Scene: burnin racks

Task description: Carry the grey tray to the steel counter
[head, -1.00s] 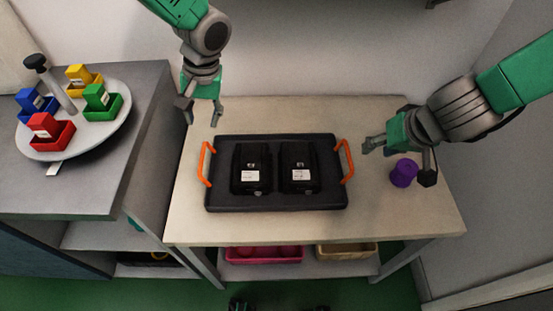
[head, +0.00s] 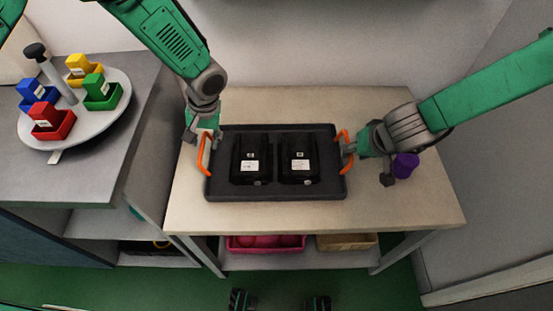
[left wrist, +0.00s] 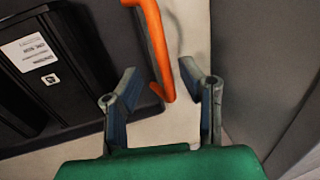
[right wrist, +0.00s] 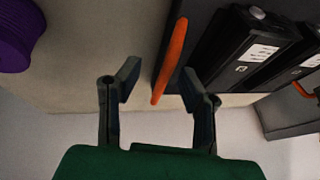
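The dark grey tray (head: 276,192) lies flat on the pale table, with an orange handle at each end and two black devices (head: 250,160) (head: 297,158) on it. My left gripper (head: 202,135) is at the left handle (head: 204,154). In the left wrist view its fingers (left wrist: 162,85) are open, with the handle (left wrist: 157,45) between them. My right gripper (head: 350,148) is at the right handle (head: 344,136). In the right wrist view its open fingers (right wrist: 160,85) stand either side of the handle (right wrist: 171,60). The grey counter (head: 85,180), apparently the steel one, stands at the left.
A round turntable (head: 108,122) with red, green, blue and yellow holders and a black-knobbed post covers much of the counter's back. A purple cylinder (head: 405,165) stands beside my right gripper. A pink bin (head: 265,243) and a tan bin (head: 347,242) sit below the table.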

